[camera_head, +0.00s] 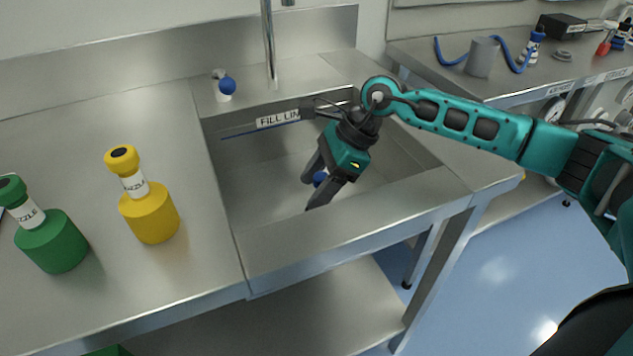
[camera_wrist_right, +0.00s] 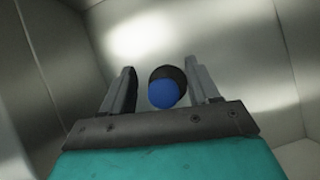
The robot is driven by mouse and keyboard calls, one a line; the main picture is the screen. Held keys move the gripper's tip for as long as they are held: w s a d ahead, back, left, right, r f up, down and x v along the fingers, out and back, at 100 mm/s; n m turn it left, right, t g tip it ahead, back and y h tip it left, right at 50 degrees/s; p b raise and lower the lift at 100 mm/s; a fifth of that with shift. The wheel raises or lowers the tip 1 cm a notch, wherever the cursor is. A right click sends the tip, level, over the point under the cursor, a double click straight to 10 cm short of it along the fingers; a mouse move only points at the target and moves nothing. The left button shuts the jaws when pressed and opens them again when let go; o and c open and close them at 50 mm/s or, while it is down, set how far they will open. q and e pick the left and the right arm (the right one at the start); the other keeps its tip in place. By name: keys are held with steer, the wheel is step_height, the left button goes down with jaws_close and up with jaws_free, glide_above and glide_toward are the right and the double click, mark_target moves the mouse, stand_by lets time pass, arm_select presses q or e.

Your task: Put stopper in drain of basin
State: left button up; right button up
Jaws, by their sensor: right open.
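The steel basin (camera_head: 258,192) is sunk into the counter, with a "FILL LINE" label on its far wall. My right gripper (camera_head: 311,190) reaches down into it, open, its two fingers spread. A blue knob, which looks like the top of the stopper (camera_head: 320,178), shows between the fingers. In the right wrist view the blue knob of the stopper (camera_wrist_right: 163,94) sits over a dark round shape, between the open fingers and nearer the right one. I cannot tell whether that dark round is the stopper's body or the drain. The drain is not clearly seen. My left gripper is not in view.
A tap pipe (camera_head: 269,45) and a white fitting with a blue ball (camera_head: 225,87) stand behind the basin. A yellow bottle (camera_head: 150,208) and a green bottle (camera_head: 52,240) stand on the left counter. The basin's front rim (camera_head: 350,215) lies close to my right gripper.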

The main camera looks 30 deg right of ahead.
steer(key=v, duration=1.2)
steer(key=shift+p, duration=0.4)
